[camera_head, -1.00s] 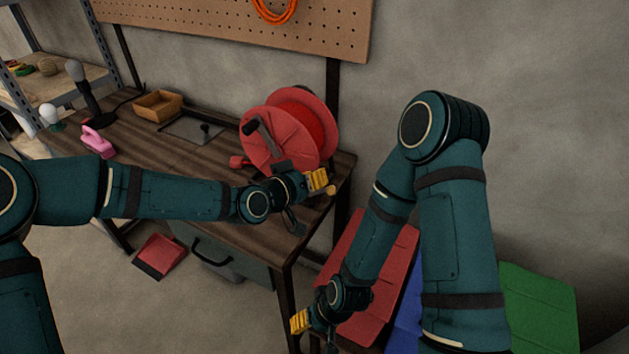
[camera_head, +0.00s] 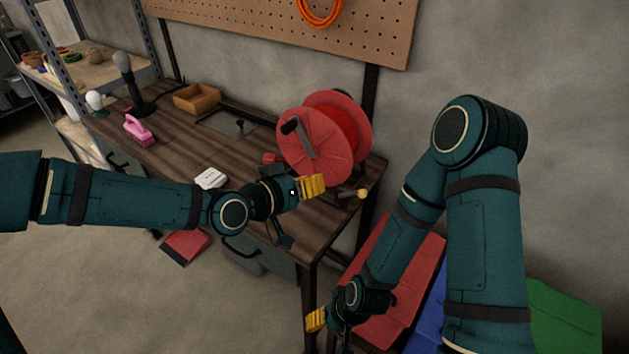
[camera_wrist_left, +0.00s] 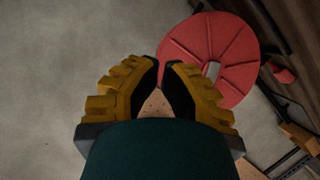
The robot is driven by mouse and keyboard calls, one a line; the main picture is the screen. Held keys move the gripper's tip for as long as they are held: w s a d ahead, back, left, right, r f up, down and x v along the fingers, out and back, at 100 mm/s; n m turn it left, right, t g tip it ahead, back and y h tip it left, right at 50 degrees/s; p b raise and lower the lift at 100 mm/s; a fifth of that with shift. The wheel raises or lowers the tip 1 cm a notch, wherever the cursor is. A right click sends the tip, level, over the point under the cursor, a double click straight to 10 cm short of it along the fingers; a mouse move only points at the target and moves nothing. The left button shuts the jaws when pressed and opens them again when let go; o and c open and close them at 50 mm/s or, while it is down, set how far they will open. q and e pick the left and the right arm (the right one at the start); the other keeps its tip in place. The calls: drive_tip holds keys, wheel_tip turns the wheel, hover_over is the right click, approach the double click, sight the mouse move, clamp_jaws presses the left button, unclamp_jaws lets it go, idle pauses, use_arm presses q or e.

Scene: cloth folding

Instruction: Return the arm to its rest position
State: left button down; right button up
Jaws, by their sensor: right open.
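My left gripper (camera_head: 313,187) is over the right end of the dark wooden workbench, in front of the red cable reel (camera_head: 325,135). In the left wrist view, its two yellow fingers (camera_wrist_left: 161,66) lean towards each other with a narrow gap at the tips. Background shows through the gap, and nothing is held. My right gripper (camera_head: 316,319) is low, near the bench's front right leg, with its forearm hanging down in front of a red bin. It is open, and nothing shows in it. No cloth is visible.
The workbench (camera_head: 180,160) carries a white block (camera_head: 210,179), a pink object (camera_head: 139,130) and a wooden tray (camera_head: 197,98). Red (camera_head: 408,300), blue and green bins (camera_head: 565,315) stand at right. A red dustpan (camera_head: 184,246) lies on the floor.

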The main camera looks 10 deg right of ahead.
idle(0.3)
use_arm(q)
drive_tip(key=s+a+f+n+g+y, duration=0.15)
drive_tip(key=a+f, duration=0.25)
drive_tip(key=f, duration=0.4)
drive_tip(key=s+a+f+n+g+y, duration=0.1)
drive_tip(key=s+a+f+n+y, duration=0.15)
drive_tip(key=f, duration=0.65)
drive_tip(key=s+a+f+n+g+y, duration=0.2)
drive_tip(key=s+a+f+g+y, duration=0.1)
drive_tip(key=s+a+f, duration=0.9)
drive_tip(key=shift+s+a+f+g+y, duration=0.15)
drive_tip(key=shift+a+f+g+y, duration=0.15)
drive_tip(key=shift+f+y, duration=0.3)
